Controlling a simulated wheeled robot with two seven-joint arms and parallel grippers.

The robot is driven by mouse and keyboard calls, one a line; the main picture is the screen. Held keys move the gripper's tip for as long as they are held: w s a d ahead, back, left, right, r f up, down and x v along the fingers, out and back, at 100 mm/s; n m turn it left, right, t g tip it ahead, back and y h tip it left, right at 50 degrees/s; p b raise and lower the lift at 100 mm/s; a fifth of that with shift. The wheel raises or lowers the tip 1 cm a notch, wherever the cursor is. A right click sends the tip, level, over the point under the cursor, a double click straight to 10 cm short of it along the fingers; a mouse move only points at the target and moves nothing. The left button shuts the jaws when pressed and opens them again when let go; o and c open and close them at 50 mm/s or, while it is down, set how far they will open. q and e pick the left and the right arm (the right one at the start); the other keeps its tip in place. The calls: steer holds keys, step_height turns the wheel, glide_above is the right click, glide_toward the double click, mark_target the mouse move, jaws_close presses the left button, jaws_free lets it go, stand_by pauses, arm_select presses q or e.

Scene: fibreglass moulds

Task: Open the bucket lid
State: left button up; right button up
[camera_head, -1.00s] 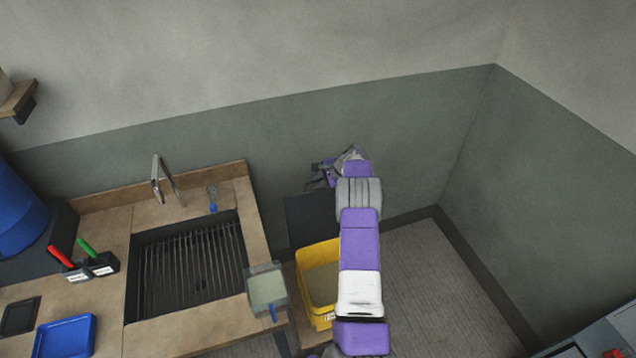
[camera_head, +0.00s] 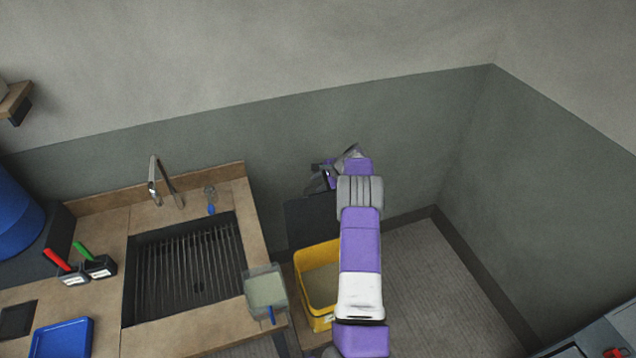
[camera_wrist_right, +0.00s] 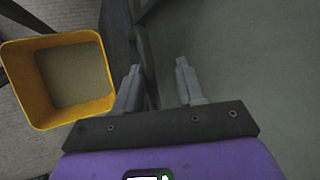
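The yellow bucket (camera_head: 302,284) stands on the floor right of the sink counter, and I can see down into it. A dark flat panel, which looks like its lid (camera_head: 308,222), stands raised behind the bucket by the wall. My right gripper (camera_head: 322,176) is above the panel's top edge, partly hidden by my arm. In the right wrist view its two fingers (camera_wrist_right: 160,82) are apart with nothing held. There the bucket (camera_wrist_right: 30,92) is at left, and the dark lid (camera_wrist_right: 118,38) shows nearly edge-on beyond the fingers. My left gripper is not in view.
The sink (camera_head: 190,270) is set in a wooden counter (camera_head: 105,222). A small grey-green container (camera_head: 265,290) sits at the counter's right edge, close to the bucket. A green wall (camera_head: 420,150) rises behind. The floor (camera_head: 440,285) to the right is clear.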

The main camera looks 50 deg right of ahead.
steer(key=v, duration=0.6)
steer(key=shift+d+r+b, duration=0.2)
steer(key=shift+r+b, duration=0.2)
